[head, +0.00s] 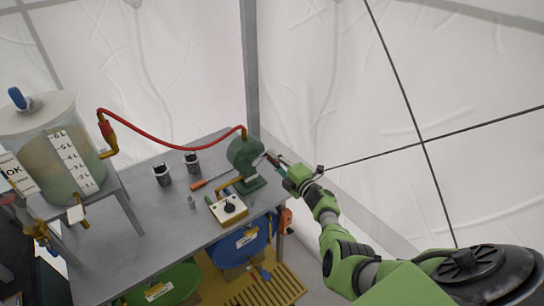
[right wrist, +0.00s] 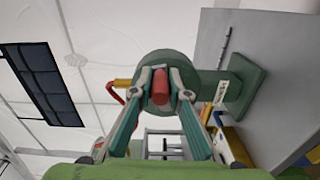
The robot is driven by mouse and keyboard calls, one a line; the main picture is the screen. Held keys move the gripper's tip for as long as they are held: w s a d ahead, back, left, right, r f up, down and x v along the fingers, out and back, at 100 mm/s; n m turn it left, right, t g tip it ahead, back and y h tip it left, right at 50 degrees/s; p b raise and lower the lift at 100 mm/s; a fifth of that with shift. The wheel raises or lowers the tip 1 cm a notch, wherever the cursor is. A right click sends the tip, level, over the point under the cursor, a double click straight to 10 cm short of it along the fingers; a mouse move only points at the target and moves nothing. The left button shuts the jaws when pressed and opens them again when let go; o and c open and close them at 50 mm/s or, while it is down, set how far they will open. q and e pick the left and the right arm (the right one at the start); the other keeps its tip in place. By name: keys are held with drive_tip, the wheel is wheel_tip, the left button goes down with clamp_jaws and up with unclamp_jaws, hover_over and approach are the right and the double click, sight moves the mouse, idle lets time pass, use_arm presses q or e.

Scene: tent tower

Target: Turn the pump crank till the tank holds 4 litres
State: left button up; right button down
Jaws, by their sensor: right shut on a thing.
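The green pump (head: 243,153) stands at the right end of the grey table. My right gripper (head: 272,158) reaches it from the right. In the right wrist view my right gripper (right wrist: 160,92) has its two fingers closed around the red crank handle (right wrist: 160,87), in front of the round pump body (right wrist: 150,63). The clear tank (head: 40,150) stands at the left with a white litre scale (head: 75,160) on its side. Its lower part looks greenish, but I cannot read the level against the marks. My left gripper is not in view.
A red hose (head: 175,117) runs from the tank to the pump. Two dark canisters (head: 162,175), a red-handled screwdriver (head: 208,180) and a box with a black knob (head: 229,208) are on the table (head: 165,230). Blue (head: 245,246) and green drums are below.

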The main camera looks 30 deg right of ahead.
drive_tip(key=shift+a+f+m, duration=0.1)
drive_tip(key=shift+f+m, duration=0.65)
drive_tip(key=shift+m, duration=0.35)
drive_tip(key=c, duration=1.9)
unclamp_jaws()
drive_tip(key=s, duration=0.8)
drive_tip(key=s+d, duration=0.1)
drive_tip(key=s, duration=0.3)
drive_tip(key=shift+r, duration=0.1)
